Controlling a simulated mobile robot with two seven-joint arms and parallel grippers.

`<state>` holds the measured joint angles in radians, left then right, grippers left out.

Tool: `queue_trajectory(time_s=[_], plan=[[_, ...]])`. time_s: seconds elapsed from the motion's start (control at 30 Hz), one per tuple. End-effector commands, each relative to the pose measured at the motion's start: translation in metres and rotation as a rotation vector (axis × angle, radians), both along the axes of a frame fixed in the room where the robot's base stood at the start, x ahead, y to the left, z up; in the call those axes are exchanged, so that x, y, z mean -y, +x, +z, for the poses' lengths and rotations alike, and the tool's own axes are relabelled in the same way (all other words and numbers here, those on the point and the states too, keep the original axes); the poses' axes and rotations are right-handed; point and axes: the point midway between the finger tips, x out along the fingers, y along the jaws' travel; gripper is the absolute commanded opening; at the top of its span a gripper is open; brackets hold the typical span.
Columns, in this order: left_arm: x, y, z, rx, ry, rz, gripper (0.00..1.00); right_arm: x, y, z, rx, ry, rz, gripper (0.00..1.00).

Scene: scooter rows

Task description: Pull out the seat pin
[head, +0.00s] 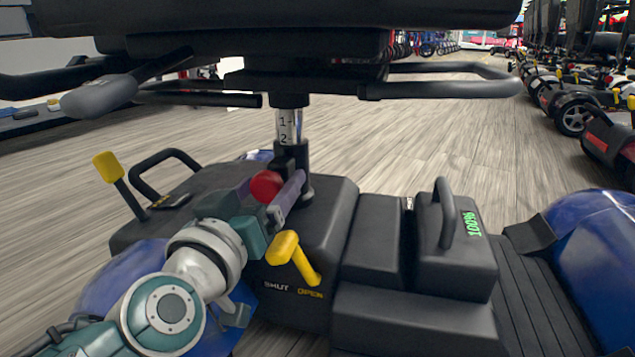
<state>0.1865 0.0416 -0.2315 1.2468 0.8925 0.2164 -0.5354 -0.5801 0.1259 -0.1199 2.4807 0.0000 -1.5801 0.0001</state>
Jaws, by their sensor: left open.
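The seat pin shows as a round red knob (266,186) at the foot of the seat post (289,126). The post is metal with the marks 1 and 2 and stands in a black socket (292,157). My left gripper (271,187) reaches in from the lower left. Its purple fingers are open, one on each side of the red knob. I cannot tell whether either finger touches it. The pin's shaft behind the knob is hidden. The black seat (270,15) is above, on top of the post. My right gripper is not in view.
A yellow lever (290,250) stands close by my left wrist, above SHUT and OPEN labels. A yellow-tipped lever (107,168) and a black handle loop are at the left. Parked scooters (575,100) line the right; wood floor lies between.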

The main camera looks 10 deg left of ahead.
Motion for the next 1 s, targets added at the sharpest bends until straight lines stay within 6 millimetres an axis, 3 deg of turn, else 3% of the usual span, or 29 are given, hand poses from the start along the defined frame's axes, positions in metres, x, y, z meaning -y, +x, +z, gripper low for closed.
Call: queue_trajectory(time_s=[0.07, 0.8, 1.0], plan=[[0.0001, -0.0002, 0.0001, 0.000, 0.000, 0.000, 0.82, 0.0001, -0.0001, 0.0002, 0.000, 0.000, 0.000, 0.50], [-0.0001, -0.0006, -0.0003, 0.000, 0.000, 0.000, 0.00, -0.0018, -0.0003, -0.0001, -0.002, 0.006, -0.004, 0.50], [-0.0001, -0.0006, -0.0005, -0.001, 0.000, 0.000, 0.00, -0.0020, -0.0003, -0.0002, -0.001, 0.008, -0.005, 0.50]])
